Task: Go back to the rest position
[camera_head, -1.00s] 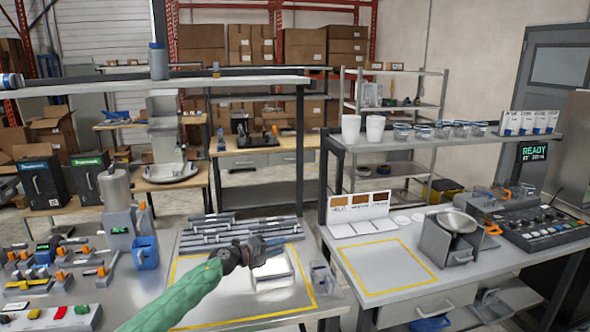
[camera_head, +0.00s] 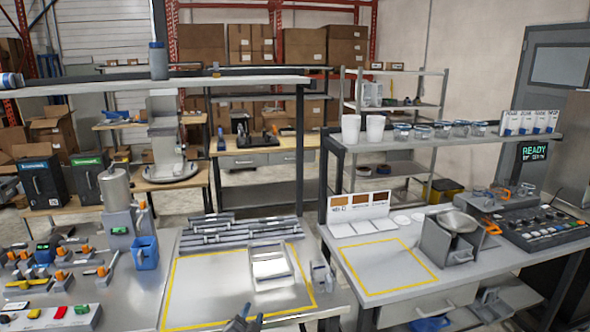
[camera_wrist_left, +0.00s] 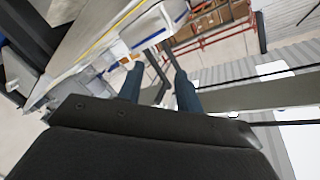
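The tip of my left gripper (camera_head: 245,322) shows at the bottom edge of the head view, at the front of the left bench. In the left wrist view its two blue-grey fingers (camera_wrist_left: 159,70) stand apart with nothing between them, so it is open and empty. A shiny silver tray (camera_head: 270,268) lies inside the yellow-outlined area (camera_head: 203,279) on that bench, beyond the gripper and apart from it. The left arm is mostly below the head view. My right gripper is in neither view.
Grey rails (camera_head: 240,229) lie behind the outlined area. A blue jug (camera_head: 145,253) stands to its left and a small clear holder (camera_head: 320,277) to its right. The right bench carries a metal hopper (camera_head: 452,238) and a button panel (camera_head: 545,229). The outlined area's left part is bare.

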